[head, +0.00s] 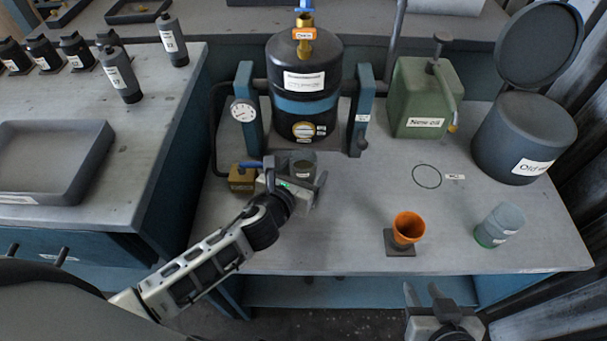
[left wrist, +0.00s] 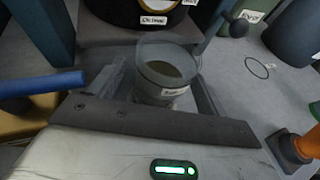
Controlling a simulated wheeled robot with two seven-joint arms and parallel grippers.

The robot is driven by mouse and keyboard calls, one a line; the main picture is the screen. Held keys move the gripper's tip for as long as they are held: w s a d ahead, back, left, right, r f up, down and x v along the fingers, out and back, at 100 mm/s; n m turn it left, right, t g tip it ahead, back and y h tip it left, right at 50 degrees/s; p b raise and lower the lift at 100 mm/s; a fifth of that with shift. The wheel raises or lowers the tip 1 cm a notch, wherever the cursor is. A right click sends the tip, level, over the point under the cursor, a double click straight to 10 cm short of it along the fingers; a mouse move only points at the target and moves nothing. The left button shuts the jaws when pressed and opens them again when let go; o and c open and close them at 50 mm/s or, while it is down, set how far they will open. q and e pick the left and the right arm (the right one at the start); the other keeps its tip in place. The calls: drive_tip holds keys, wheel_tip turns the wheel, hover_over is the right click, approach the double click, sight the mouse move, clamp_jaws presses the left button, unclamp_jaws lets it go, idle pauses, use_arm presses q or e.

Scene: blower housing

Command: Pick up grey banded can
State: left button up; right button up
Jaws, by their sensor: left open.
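A grey, see-through can (head: 303,160) with a small pale label stands on the bench in front of the black tank. It also shows in the left wrist view (left wrist: 165,72), where I look down into its open top and see dark contents. My left gripper (head: 296,178) is open at the can, with one finger on each side of it. In the left wrist view, the can stands between the fingers, and its lower part is partly hidden. My right gripper (head: 424,293) is at the bottom edge of the head view, open and empty, away from the can.
A brass block (head: 242,178) with a blue lever stands just left of my left gripper. The black tank (head: 304,90) is close behind. An orange cup (head: 408,228) and a green-tinted beaker (head: 499,224) stand at the right front. The bench between is clear.

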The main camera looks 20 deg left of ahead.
use_arm(q)
drive_tip(key=shift+w+d+f, duration=0.1)
drive_tip(key=shift+w+f, duration=0.1)
drive_tip(key=shift+w, duration=0.35)
drive_tip(key=c, duration=1.1)
drive_tip(key=shift+r, duration=0.1)
drive_tip(key=shift+c, duration=0.2)
